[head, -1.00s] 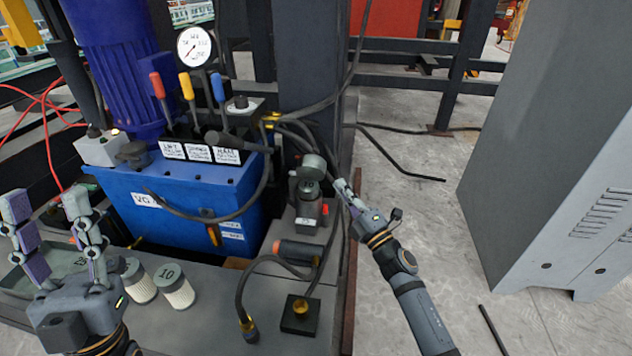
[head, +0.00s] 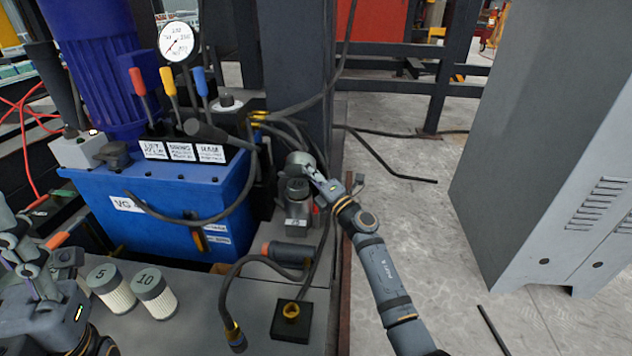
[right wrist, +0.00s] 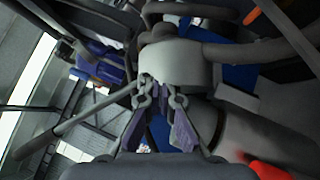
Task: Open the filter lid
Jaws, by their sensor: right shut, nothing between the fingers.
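The filter housing (head: 299,208) is a small grey block with a cylinder on top, right of the blue tank.
Filters marked 5 (head: 112,290) and 10 (head: 153,292) stand on the grey bench, right of my left gripper. The blue tank (head: 160,205) has levers and a gauge. Hoses run around the housing. A grey cabinet (head: 540,150) stands right, with free floor between.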

